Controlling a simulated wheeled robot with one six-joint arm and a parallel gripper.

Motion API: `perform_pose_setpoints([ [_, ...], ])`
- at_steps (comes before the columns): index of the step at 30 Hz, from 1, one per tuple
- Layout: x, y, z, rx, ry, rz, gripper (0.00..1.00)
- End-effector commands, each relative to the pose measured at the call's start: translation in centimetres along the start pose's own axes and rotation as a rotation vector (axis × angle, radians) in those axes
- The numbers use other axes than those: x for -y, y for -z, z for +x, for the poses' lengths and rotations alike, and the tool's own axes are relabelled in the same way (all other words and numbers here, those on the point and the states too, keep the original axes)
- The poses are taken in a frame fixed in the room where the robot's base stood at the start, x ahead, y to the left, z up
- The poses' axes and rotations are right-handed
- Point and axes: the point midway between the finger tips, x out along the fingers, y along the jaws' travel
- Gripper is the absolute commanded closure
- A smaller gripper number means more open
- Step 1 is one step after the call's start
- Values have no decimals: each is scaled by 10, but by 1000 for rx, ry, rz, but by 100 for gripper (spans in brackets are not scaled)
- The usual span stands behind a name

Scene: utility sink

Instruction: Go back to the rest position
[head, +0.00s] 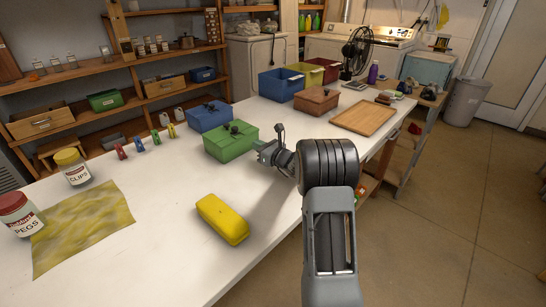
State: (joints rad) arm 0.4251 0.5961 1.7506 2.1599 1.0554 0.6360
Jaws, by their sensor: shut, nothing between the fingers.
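My gripper (266,150) is at the end of my arm, above the white table, right beside the green lidded box (231,145). It looks shut and empty, and I cannot tell whether it touches the box. My arm reaches in from the bottom of the head view and hides part of the table's right edge.
A yellow block (222,219) and a yellow cloth (80,228) lie on the white table (165,265). Jars (73,167), a blue box (209,115), a brown box (316,101) and a wooden board (364,118) stand or lie around. Open floor (450,220) is at the right.

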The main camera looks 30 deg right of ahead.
Motion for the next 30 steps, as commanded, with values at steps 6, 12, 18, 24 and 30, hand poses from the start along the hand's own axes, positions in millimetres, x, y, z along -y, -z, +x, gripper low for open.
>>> perform_pose_setpoints([
  [6,-3,-1,-43,1,-3,-1,100],
  [12,-3,0,-69,0,-4,0,100],
  [18,-3,-1,-82,0,-4,-1,100],
  [24,-19,-9,-81,-22,-55,-46,100],
  [30,-121,-43,-85,-168,-388,-389,100],
])
